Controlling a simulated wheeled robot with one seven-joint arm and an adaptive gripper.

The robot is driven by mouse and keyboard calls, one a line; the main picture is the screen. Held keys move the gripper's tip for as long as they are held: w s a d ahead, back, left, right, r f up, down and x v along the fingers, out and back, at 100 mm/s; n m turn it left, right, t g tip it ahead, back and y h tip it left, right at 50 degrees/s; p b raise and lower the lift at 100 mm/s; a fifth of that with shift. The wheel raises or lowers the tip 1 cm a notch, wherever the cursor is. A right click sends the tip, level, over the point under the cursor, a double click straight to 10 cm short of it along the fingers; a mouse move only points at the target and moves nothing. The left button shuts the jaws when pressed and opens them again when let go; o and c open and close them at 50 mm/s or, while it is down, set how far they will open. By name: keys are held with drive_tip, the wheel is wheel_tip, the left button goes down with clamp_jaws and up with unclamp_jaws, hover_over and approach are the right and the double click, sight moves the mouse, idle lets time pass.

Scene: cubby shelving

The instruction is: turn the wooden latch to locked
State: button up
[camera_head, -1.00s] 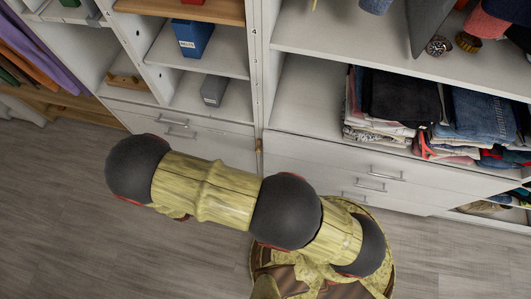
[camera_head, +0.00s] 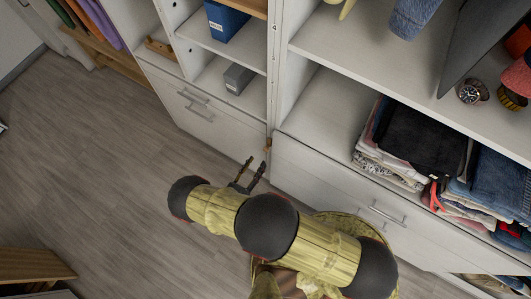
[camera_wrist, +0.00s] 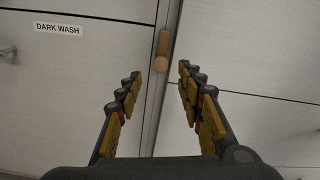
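The wooden latch (camera_wrist: 164,44) is a small brown bar with a round knob at its lower end. In the wrist view it lies lengthwise along the narrow upright strip between two white fronts. In the head view the latch (camera_head: 268,144) is a tiny brown spot on the upright between the drawer units. My gripper (camera_wrist: 160,72) is open and empty, with its fingertips on either side of the knob in the picture. Its depth gap to the latch is hard to judge. In the head view my gripper (camera_head: 256,166) points at the upright, just below the latch.
A "DARK WASH" label (camera_wrist: 58,29) is on the left front. Metal drawer handles (camera_head: 196,108) stick out on the left unit, and another handle (camera_head: 386,214) on the right. Folded clothes (camera_head: 420,145) fill the right shelf. Open wood floor (camera_head: 90,170) lies to the left.

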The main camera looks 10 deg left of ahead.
sight(265, 151)
drive_tip(key=b+x, duration=0.1)
drive_tip(key=x, duration=0.5)
drive_tip(key=shift+w+d, duration=0.2)
drive_tip(key=shift+c, duration=0.8)
drive_tip(key=c, duration=0.8)
clamp_jaws()
